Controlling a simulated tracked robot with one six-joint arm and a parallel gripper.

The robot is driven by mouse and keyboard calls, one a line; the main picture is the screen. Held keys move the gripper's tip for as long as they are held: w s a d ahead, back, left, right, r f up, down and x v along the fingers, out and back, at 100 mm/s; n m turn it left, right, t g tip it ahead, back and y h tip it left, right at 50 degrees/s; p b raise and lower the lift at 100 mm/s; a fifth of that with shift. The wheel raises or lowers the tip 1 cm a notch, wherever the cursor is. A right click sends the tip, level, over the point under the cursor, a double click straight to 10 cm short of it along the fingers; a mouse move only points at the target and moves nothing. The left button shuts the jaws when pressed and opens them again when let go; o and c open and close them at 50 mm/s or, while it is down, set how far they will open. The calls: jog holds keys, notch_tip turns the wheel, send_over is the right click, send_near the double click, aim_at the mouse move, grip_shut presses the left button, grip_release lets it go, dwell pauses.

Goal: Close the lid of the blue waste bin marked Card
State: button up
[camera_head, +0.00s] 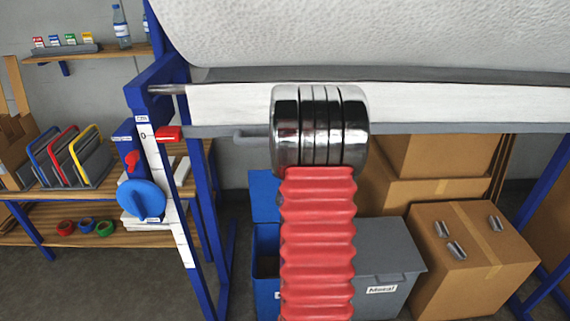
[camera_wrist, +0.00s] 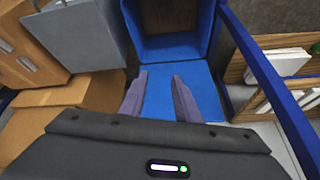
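The blue waste bin (camera_head: 266,283) stands on the floor, partly hidden in the head view; only an edge of its label shows, unreadable. Its blue lid (camera_head: 263,196) is open and stands raised at the back of the bin. In the wrist view the open bin (camera_wrist: 172,47) is at the top, with brown material inside, and the lid (camera_wrist: 205,92) lies below it. My gripper (camera_wrist: 160,76) is open, its two grey fingers apart in front of the lid, with blue lid surface between them. I cannot tell whether they touch it. The head view does not show the gripper.
A grey bin (camera_head: 385,262) with a closed lid stands right of the blue bin. Cardboard boxes (camera_head: 470,262) are beside and behind it. A blue frame post (camera_head: 205,190) and wooden shelves (camera_head: 60,195) stand to the left. A white roll (camera_head: 420,35) spans the top.

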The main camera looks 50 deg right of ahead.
jog(key=w+d+f+m+t+h, duration=0.1)
jog(key=d+f+m+t, duration=0.25)
jog(key=d, duration=0.45)
jog(key=w+d+f+m+t+h, duration=0.2)
jog(key=d+f+m, duration=0.15)
jog(key=d, duration=0.35)
jog(key=w+r+m+t, duration=0.4)
jog(key=w+r+t, duration=0.2)
jog(key=r, duration=0.2)
jog(key=shift+w+d, duration=0.3)
jog(key=shift+x, duration=6.95)
jog(key=shift+a+f, duration=0.1)
jog(key=shift+a, duration=0.1)
